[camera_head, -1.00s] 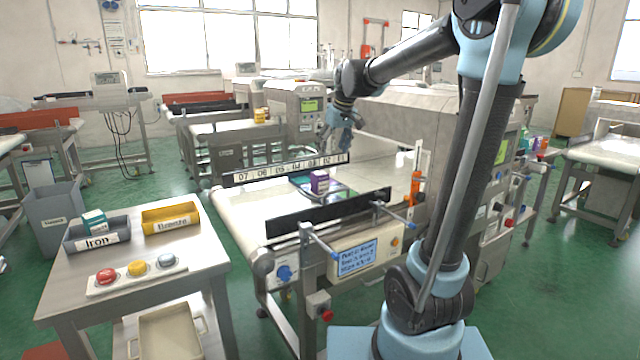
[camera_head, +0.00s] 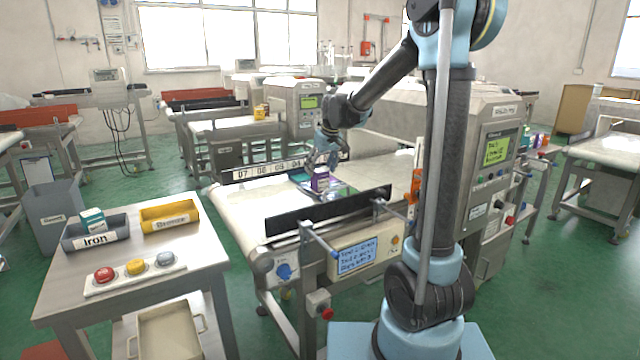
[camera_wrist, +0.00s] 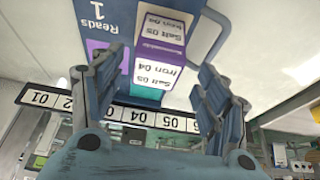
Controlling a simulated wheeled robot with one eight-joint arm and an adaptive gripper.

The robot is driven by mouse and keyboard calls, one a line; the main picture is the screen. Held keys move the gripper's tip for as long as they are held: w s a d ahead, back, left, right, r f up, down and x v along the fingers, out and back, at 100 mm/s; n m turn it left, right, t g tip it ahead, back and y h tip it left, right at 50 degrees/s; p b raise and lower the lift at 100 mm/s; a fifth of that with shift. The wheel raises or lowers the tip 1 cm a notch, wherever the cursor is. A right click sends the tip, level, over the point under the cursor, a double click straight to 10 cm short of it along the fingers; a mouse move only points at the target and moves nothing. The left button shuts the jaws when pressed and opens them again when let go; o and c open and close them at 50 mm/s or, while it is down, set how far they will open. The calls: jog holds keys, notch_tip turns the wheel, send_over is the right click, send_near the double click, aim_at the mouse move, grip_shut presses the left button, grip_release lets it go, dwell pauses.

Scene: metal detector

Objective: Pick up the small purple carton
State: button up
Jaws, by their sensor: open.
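The small purple carton (camera_head: 320,184) stands on a flat tray (camera_head: 344,194) on the conveyor in the head view. In the wrist view the carton (camera_wrist: 160,42) shows its purple end and a white printed label, with a blue card marked "Reads 1" beside it. My gripper (camera_head: 322,163) is just above the carton, pointing down. In the wrist view my gripper (camera_wrist: 161,62) is open, with one finger to the left of the carton and one to the right. I cannot tell whether either finger touches it.
A black guard rail (camera_head: 330,212) runs along the conveyor's near side, and a numbered strip (camera_head: 262,172) along its far side. The detector housing (camera_head: 480,150) is to the right. A side table holds an Iron bin (camera_head: 96,238), a yellow bin (camera_head: 168,217) and buttons. The belt's left part is clear.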

aim_at(320, 178)
jog(key=shift+d+x, duration=0.2)
jog(key=shift+x, duration=1.25)
jog(key=shift+d+x, duration=0.2)
jog(key=shift+x, duration=1.2)
jog(key=shift+s+f, duration=0.1)
jog(key=shift+f, duration=0.05)
jog(key=c, duration=1.2)
